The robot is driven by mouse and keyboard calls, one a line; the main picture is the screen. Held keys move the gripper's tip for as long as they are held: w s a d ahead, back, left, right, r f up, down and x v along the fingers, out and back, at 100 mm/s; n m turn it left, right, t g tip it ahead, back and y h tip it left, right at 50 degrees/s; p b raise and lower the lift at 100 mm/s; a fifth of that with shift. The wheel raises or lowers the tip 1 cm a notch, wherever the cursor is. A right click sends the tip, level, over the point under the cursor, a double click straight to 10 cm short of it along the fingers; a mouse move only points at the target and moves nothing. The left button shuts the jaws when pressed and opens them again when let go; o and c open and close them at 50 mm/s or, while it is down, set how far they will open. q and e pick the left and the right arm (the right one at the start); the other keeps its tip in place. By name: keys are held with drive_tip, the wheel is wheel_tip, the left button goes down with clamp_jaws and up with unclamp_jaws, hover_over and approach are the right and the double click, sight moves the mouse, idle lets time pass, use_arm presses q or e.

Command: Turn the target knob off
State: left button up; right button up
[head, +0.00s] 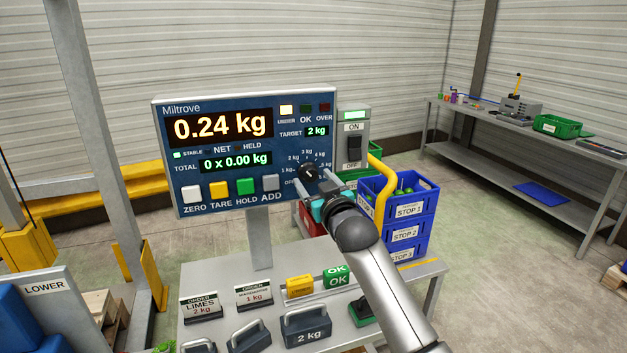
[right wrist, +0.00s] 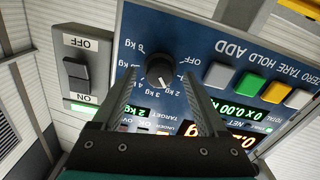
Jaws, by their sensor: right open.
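The target knob (head: 309,172) is a black round dial low on the right of the blue scale panel, with kg marks and OFF around it. It also shows in the right wrist view (right wrist: 159,70), where its white pointer aims toward the 2 kg mark. The green target display (head: 317,131) reads 2 kg. My right gripper (head: 313,182) is open at the panel, its fingers on either side of the knob; in the right wrist view (right wrist: 160,76) I cannot tell whether they touch it. My left gripper is not in view.
An ON/OFF rocker switch (head: 354,148) stands right of the panel, near my gripper. Coloured buttons (head: 245,186) line the panel's lower edge. Below, a grey table (head: 215,270) holds order cards and weights. Blue crates (head: 408,232) are stacked behind my right arm.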

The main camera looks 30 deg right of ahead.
drive_tip(key=shift+w+d, duration=0.1)
drive_tip(key=shift+w, duration=0.35)
drive_tip(key=shift+c, duration=0.4)
clamp_jaws()
